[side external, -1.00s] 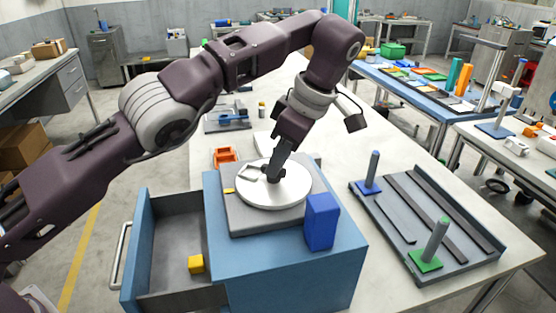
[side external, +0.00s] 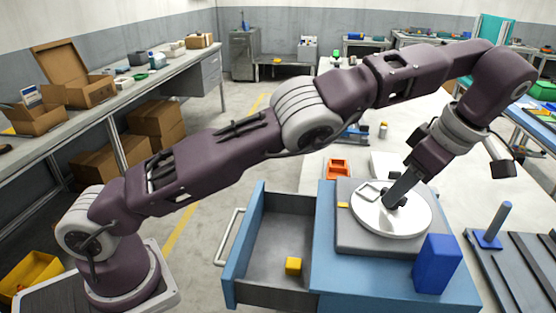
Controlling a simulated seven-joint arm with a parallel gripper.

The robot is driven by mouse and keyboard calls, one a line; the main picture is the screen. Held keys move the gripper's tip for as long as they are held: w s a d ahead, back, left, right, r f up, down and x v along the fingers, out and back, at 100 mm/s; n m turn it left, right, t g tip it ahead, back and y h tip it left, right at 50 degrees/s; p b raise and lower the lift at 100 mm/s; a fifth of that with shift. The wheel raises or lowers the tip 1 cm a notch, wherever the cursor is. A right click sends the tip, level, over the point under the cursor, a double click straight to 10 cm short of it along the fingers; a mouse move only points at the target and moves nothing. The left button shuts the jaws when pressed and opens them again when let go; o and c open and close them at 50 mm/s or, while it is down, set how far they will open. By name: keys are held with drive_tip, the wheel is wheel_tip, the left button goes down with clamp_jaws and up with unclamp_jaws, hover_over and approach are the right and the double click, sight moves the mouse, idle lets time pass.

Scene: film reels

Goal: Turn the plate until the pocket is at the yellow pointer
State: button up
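The round white plate (side external: 391,222) lies on a grey square base (side external: 350,238) on top of a blue cabinet. The pocket (side external: 369,191), a pale squarish outline, is at the plate's back left. The small yellow pointer (side external: 343,205) is on the base just left of the plate, nearer the camera than the pocket; the two are apart. My gripper (side external: 397,200) points down, tilted, with its tip at a dark part near the plate's middle. The dark fingers and that part blend together, so I cannot tell whether the gripper is shut on it.
A blue block (side external: 437,264) stands at the cabinet's front right, close to the base. A grey rack with a blue-footed peg (side external: 495,228) is at right. An orange tray (side external: 338,168) lies behind.

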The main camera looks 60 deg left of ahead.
sight(388, 218)
drive_tip(key=m, duration=0.1)
drive_tip(key=m+t, duration=0.1)
drive_tip(key=m, duration=0.1)
drive_tip(key=shift+s, duration=0.25)
drive_tip(key=m, duration=0.2)
drive_tip(key=m+t, duration=0.1)
drive_tip(key=shift+s+r+m+t+h, duration=0.1)
drive_tip(key=shift+m+t+h, duration=0.2)
drive_tip(key=shift+m, duration=0.1)
drive_tip(key=m, duration=0.1)
drive_tip(key=m+t, duration=0.1)
drive_tip(key=m, duration=0.1)
drive_tip(key=m+h, duration=0.1)
drive_tip(key=shift+s+a+m, duration=0.15)
drive_tip(key=shift+a+m, duration=0.15)
drive_tip(key=shift+m, duration=0.1)
drive_tip(key=shift+r+m+t+h, duration=0.15)
drive_tip(key=shift+m+t+h, duration=0.4)
drive_tip(key=shift+m, duration=0.65)
drive_tip(key=s+a+r+m, duration=0.1)
drive_tip(key=s+a+r, duration=0.4)
drive_tip(key=r, duration=0.4)
drive_tip(key=s+a+m+h, duration=0.1)
drive_tip(key=s+a+m, duration=0.2)
drive_tip(key=s, duration=0.6)
drive_tip(key=s+a+f+m+t+h, duration=0.1)
drive_tip(key=s+a+m, duration=0.2)
drive_tip(key=s, duration=0.7)
drive_tip(key=shift+a+f, duration=0.25)
drive_tip(key=shift+a, duration=0.8)
